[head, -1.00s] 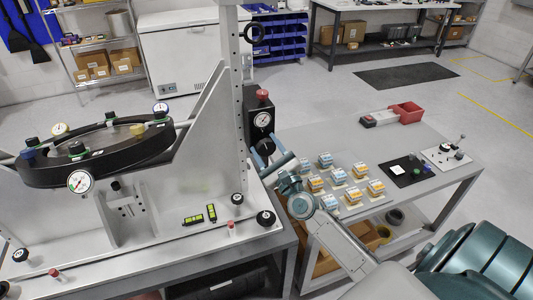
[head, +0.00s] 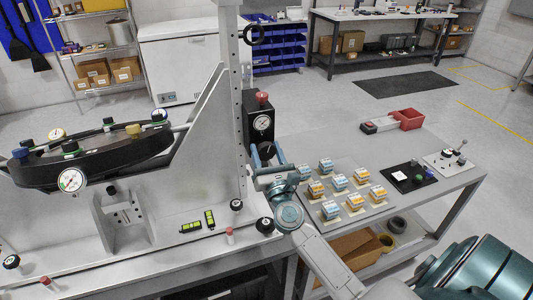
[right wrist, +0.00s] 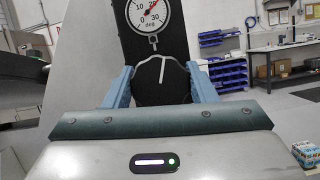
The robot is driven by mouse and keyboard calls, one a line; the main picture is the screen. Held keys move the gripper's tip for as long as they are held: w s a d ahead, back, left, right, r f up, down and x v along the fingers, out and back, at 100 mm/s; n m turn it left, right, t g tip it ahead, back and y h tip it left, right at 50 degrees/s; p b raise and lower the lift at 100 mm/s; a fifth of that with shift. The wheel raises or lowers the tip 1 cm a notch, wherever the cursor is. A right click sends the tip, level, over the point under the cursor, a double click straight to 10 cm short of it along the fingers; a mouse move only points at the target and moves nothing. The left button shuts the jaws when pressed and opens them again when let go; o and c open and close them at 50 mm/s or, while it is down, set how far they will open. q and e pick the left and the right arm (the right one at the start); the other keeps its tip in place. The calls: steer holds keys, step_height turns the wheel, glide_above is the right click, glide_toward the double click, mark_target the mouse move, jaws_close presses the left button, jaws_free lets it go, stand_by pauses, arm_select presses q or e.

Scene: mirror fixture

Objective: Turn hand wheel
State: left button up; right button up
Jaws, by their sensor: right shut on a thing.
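The hand wheel (head: 266,151) is a black round knob low on the black gauge box of the fixture. In the right wrist view the wheel (right wrist: 162,86) fills the space between my blue fingers and carries a white line, roughly upright with a bent top. My right gripper (head: 268,163) is shut on the wheel, one finger on each side. The dial gauge (head: 262,122) sits above the wheel. In the right wrist view its white face (right wrist: 148,16) is marked in degrees, with a red pointer near the top. My left gripper is out of view.
A tilted black oval mirror frame (head: 95,157) with knobs and a gauge is at left, beside a grey upright plate (head: 205,130).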

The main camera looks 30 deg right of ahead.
stand_by(0.4)
steer(key=o, duration=1)
steer(key=shift+c, duration=0.2)
steer(key=b+v, duration=0.5)
steer(key=v, duration=0.5)
steer(key=shift+s, duration=0.35)
steer(key=shift+a+f, duration=0.1)
